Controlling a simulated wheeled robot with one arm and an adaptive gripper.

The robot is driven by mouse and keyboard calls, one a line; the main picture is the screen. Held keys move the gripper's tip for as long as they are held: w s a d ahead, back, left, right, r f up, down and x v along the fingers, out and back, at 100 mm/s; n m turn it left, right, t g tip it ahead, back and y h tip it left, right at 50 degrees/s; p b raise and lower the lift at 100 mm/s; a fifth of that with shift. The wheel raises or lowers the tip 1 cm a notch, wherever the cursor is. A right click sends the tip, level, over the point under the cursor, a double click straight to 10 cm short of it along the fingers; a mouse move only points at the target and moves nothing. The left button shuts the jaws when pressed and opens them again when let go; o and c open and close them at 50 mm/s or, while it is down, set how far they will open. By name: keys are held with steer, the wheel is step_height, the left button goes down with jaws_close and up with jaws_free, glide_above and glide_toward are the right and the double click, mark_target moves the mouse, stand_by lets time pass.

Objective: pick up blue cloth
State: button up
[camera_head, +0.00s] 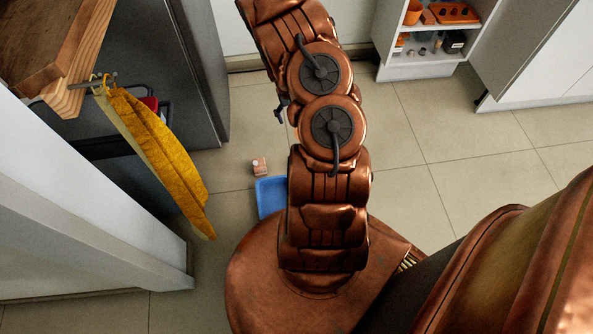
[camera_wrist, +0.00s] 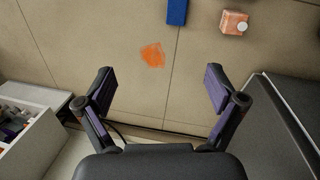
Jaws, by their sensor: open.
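A flat blue piece, which looks like the blue cloth (camera_head: 270,195), lies on the tiled floor left of my arm. My arm and base hide part of it in the head view. In the wrist view the blue cloth (camera_wrist: 177,12) shows at the top edge, cut off by the frame. My gripper (camera_wrist: 160,88) is open and empty, with its two fingers wide apart over bare floor. The cloth lies beyond the fingertips, apart from them. In the head view only a small dark part of the gripper shows beside the arm.
A small pinkish box (camera_head: 259,166) stands near the cloth. An orange flat patch (camera_wrist: 152,55) lies on the floor. A yellow cloth (camera_head: 160,145) hangs from a rail at left. An open cabinet (camera_head: 420,68) stands at the back. Floor right of my arm is clear.

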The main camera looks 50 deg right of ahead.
steer(key=shift+m+t+y, duration=0.5)
steer(key=shift+t+y, duration=0.1)
steer(key=shift+t, duration=0.1)
steer(key=f+b, duration=0.2)
steer(key=f, duration=0.6)
steer(key=f+b, duration=0.3)
steer(key=f, duration=0.6)
steer(key=s+f+b, duration=0.1)
steer(key=f+b, duration=0.1)
steer(key=f, duration=0.7)
steer(key=shift+d+f+b, duration=0.1)
steer(key=shift+d+b, duration=0.05)
steer(key=shift+b, duration=0.25)
steer(key=f+b, duration=0.6)
steer(key=f, duration=0.1)
steer(key=shift+w+f, duration=0.2)
steer(key=shift+f, duration=0.05)
steer(key=c, duration=1.2)
steer(key=shift+r, duration=0.15)
